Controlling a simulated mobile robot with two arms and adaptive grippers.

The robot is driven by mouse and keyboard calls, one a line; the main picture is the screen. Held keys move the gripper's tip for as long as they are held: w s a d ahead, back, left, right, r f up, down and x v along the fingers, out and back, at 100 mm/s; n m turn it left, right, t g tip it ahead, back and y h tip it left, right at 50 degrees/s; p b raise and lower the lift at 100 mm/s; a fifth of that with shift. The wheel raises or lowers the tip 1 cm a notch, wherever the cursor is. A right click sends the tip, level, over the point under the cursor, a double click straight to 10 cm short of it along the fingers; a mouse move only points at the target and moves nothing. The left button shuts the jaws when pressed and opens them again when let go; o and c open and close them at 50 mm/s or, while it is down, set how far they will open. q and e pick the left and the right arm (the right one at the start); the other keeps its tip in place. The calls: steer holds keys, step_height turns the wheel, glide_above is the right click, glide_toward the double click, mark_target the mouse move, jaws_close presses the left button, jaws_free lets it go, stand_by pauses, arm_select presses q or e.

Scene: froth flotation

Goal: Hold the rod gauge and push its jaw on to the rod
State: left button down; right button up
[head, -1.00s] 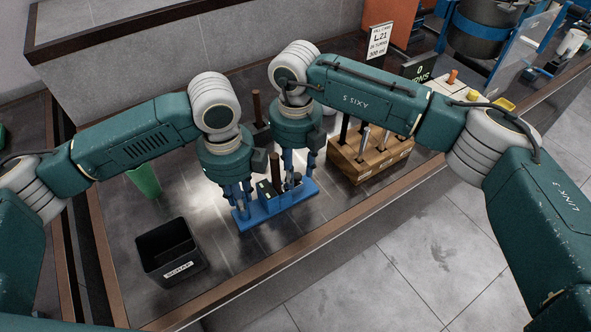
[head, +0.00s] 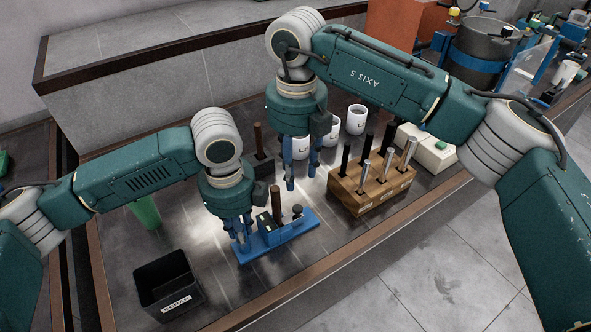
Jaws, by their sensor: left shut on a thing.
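The blue rod gauge (head: 290,232) lies on the dark bench top, with a dark block (head: 265,222) and a black knob (head: 297,211) on it. A brown rod (head: 276,203) stands upright at the gauge between block and knob; I cannot tell whether the jaw touches it. My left gripper (head: 239,234) is shut on the left end of the gauge. My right gripper (head: 302,180) hangs above and behind the gauge's right end, its fingers apart with nothing between them.
A wooden rack (head: 370,187) with black and silver rods stands right of the gauge. White cups (head: 356,119) stand behind my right gripper. Another brown rod (head: 258,136) stands in a dark block. A black scrap bin (head: 168,286) and green cup (head: 146,211) are at left.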

steer(key=shift+f, duration=0.1)
steer(key=c, duration=0.5)
steer(key=shift+m, duration=0.7)
steer(key=w+d+f, duration=0.1)
steer(key=d+f, duration=0.1)
steer(key=w+d+f, duration=0.1)
steer(key=shift+w+d+f, duration=0.2)
steer(key=shift+d+f, duration=0.15)
jaws_close()
glide_above(311, 215)
steer(key=shift+f, duration=4.7)
steer(key=shift+s+a, duration=0.55)
steer(key=shift+a, duration=0.2)
